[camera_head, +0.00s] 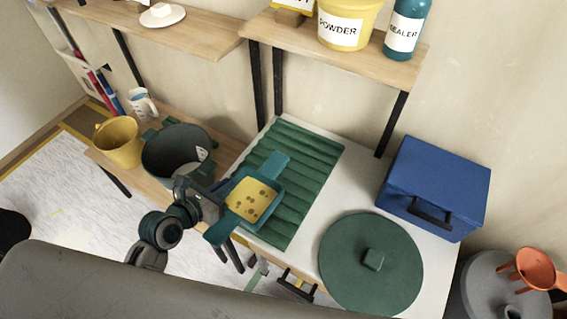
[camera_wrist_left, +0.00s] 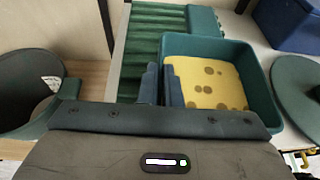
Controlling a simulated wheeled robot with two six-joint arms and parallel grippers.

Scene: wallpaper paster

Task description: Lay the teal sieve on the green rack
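The teal sieve (camera_head: 279,203) is a square, shallow teal tray with flat tabs on opposite sides. A yellow, brown-spotted piece (camera_head: 250,198) lies inside it. My left gripper (camera_head: 222,203) is at the sieve's left side; in the left wrist view its fingers (camera_wrist_left: 162,86) straddle the wall of the sieve (camera_wrist_left: 262,95), one inside and one outside. The green rack (camera_head: 306,152) is a ribbed slab on the white table. The sieve overlaps the rack's left middle in the head view; whether it touches the rack I cannot tell. My right gripper is not in view.
A round green lid (camera_head: 345,270) and a blue box (camera_head: 436,185) stand right of the rack. A dark green bucket (camera_head: 165,155) and a yellow bucket (camera_head: 118,143) stand on the wooden bench to the left. Shelves (camera_head: 345,58) hang above the rack's far end.

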